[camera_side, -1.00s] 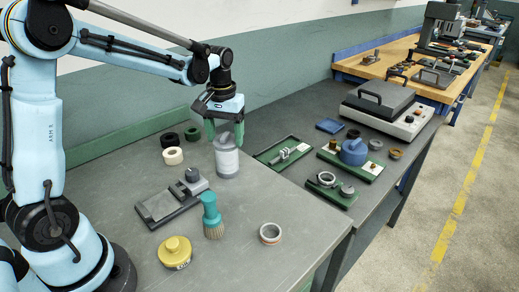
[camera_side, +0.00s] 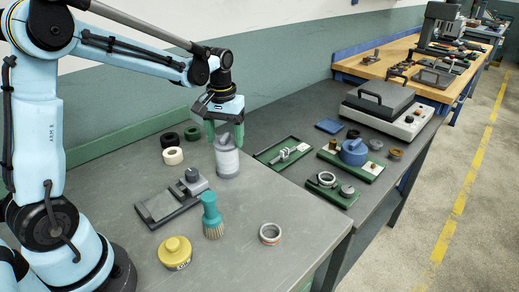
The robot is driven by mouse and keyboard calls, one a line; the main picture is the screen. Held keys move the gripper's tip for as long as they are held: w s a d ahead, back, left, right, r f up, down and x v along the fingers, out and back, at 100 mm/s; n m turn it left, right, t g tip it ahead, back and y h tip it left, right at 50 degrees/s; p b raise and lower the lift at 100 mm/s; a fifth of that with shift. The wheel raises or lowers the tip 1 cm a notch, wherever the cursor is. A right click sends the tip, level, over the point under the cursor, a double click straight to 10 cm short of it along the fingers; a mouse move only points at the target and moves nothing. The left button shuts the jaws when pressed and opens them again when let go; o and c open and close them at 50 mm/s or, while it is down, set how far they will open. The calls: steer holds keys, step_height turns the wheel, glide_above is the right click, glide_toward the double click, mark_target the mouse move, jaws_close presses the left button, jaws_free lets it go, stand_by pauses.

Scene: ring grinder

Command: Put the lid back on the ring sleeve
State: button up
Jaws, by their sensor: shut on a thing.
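The ring sleeve (camera_side: 228,161) is a pale grey upright cylinder standing near the back edge of the grey bench. My gripper (camera_side: 225,136) points straight down over it, with green fingers on either side of its top. The fingers are shut on the grey lid (camera_side: 226,141), which is at the sleeve's mouth. The lid looks slightly tilted. The fingers partly hide it, and I cannot tell whether it is fully seated.
A grey vise-like fixture (camera_side: 170,200), a teal brush (camera_side: 211,211), a yellow knob-topped piece (camera_side: 175,252) and a metal ring (camera_side: 270,234) lie in front. Dark rings and a cream ring (camera_side: 172,155) lie left. Green trays (camera_side: 285,151) are to the right.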

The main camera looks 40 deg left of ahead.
steer(key=o, duration=1.1)
steer(key=shift+r, duration=0.15)
steer(key=shift+r, duration=3.4)
steer(key=shift+c, duration=0.3)
jaws_close()
steer(key=shift+f, duration=1.45)
steer(key=shift+f, duration=0.7)
